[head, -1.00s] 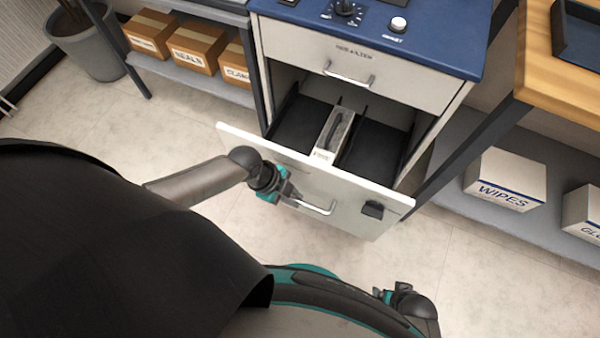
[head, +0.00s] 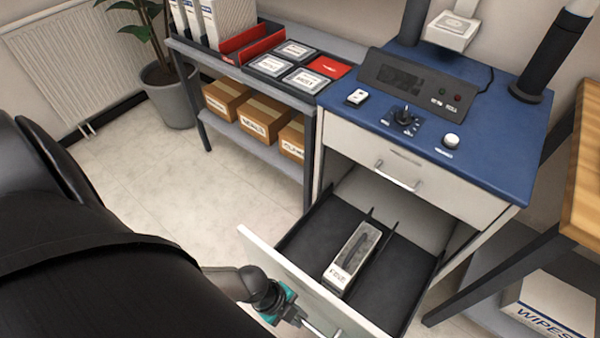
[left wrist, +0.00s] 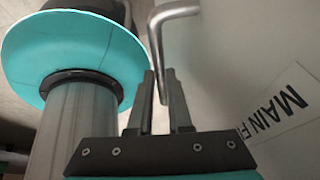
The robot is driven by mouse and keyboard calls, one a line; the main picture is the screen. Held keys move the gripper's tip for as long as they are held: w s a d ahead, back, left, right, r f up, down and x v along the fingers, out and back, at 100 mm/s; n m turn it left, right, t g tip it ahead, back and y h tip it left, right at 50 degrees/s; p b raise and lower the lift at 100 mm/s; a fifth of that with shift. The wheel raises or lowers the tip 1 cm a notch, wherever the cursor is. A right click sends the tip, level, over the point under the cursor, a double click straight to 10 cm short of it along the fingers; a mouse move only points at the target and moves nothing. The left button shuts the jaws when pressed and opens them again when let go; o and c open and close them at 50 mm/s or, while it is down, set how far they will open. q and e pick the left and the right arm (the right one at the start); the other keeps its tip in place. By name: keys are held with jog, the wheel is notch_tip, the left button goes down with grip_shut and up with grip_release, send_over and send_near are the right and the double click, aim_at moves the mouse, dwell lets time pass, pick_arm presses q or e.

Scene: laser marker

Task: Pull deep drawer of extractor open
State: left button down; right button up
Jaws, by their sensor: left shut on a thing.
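The deep drawer (head: 405,290) of the extractor (head: 455,185) stands well out from the cabinet, with its dark inside showing. Its white front panel (head: 268,252) faces me. My left gripper (head: 303,319) is at the outer side of this panel, shut on the drawer's metal bar handle (head: 322,331). In the left wrist view the bent handle (left wrist: 158,50) passes between the fingers (left wrist: 160,88), beside a label (left wrist: 285,115) with cut-off lettering. A narrow labelled box (head: 353,258) lies inside the drawer by a divider. My right gripper is out of view.
The shallow upper drawer (head: 420,165) is closed above the deep one. A shelf unit (head: 308,155) with cardboard boxes (head: 265,118) stands at left, a wooden-topped table (head: 588,175) at right. Pale floor (head: 190,185) is clear at left.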

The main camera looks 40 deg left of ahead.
pick_arm(q)
jog(key=shift+s, duration=0.1)
jog(key=c, duration=0.8)
grip_release()
jog(key=shift+c, duration=0.2)
jog(key=shift+r, duration=0.1)
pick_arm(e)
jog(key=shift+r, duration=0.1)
pick_arm(q)
jog(key=shift+a+r, duration=0.15)
jog(key=shift+r, duration=0.2)
jog(key=p+v, duration=0.1)
jog(key=v, duration=0.1)
jog(key=shift+s+a+r+p, duration=0.15)
jog(key=shift+a+r+p, duration=0.05)
jog(key=shift+a+p, duration=0.15)
jog(key=s+a+b, duration=0.3)
jog(key=s+a, duration=0.1)
jog(key=a, duration=0.6)
jog(key=shift+s+a+f, duration=0.2)
jog(key=shift+s+a, duration=0.05)
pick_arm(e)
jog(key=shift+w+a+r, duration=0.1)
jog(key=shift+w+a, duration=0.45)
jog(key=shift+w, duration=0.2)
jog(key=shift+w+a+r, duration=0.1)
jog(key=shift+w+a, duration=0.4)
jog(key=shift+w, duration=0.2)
